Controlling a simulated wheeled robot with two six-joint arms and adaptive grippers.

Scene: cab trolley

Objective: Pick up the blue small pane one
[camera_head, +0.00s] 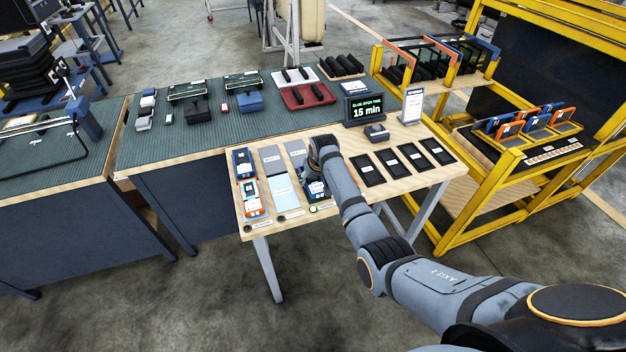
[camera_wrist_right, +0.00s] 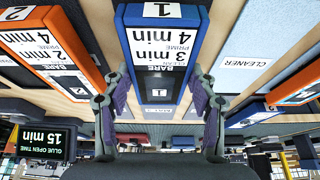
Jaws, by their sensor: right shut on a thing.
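The blue small pane with a white label marked 1, "BARE 3 min PRIME 4 min" (camera_wrist_right: 162,45), stands between the fingers of my right gripper (camera_wrist_right: 160,105) in the right wrist view. The purple-padded fingers are shut on its two sides. In the head view my right gripper (camera_head: 317,178) is low over the wooden table, and my wrist and arm hide most of the pane beneath it. An edge of the pane (camera_head: 316,190) shows there. I cannot tell whether it is clear of the table. My left gripper is not in view.
An orange pane marked 2 (camera_wrist_right: 62,55) is close beside the held pane. On the table's left are another blue pane (camera_head: 242,160) and an orange pane (camera_head: 251,200). A timer display (camera_head: 364,108) stands behind. Several dark pads (camera_head: 367,170) lie right; a yellow rack (camera_head: 470,200) stands beyond.

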